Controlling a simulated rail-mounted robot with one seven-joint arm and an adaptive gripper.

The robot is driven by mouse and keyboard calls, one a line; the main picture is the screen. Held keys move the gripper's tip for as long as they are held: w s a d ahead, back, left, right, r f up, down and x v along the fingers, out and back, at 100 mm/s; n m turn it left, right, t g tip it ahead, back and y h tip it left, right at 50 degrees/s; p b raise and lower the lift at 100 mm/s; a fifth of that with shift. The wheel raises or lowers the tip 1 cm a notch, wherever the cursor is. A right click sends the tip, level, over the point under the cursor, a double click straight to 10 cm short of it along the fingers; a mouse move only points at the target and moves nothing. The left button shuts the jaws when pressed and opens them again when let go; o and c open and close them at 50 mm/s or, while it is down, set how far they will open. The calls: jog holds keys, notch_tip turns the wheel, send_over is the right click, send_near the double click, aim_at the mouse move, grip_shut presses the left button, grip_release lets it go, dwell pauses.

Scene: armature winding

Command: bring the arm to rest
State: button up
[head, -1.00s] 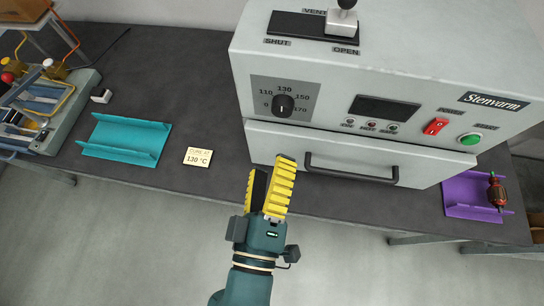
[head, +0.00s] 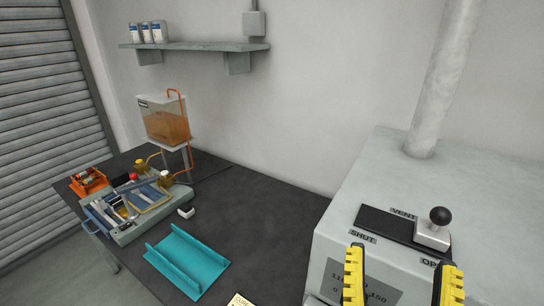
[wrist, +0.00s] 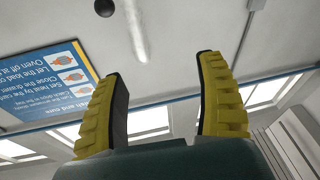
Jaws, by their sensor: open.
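My gripper (head: 402,280) is open, with two yellow ribbed fingers at the lower right of the head view, in front of the grey oven (head: 335,240). In the wrist view the fingers (wrist: 158,105) stand apart with nothing between them. That view faces the ceiling and the upper wall. The rest of my arm is out of the head view.
The oven carries a vent lever (head: 434,228) near its SHUT and OPEN labels. A teal cradle (head: 188,260) lies empty on the dark bench (head: 265,225). A winding fixture (head: 135,210), an orange tray (head: 88,182) and a tank (head: 165,120) stand left. A wall shelf (head: 195,46) is above.

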jog(key=w+a+r+n+t+y+p, duration=0.1)
jog(key=a+r+n+t+y+p, duration=0.15)
jog(key=a+r+y, duration=0.45)
notch_tip(320, 180, up, 24)
jog(key=p, duration=2.5)
jog(key=shift+y, duration=0.4)
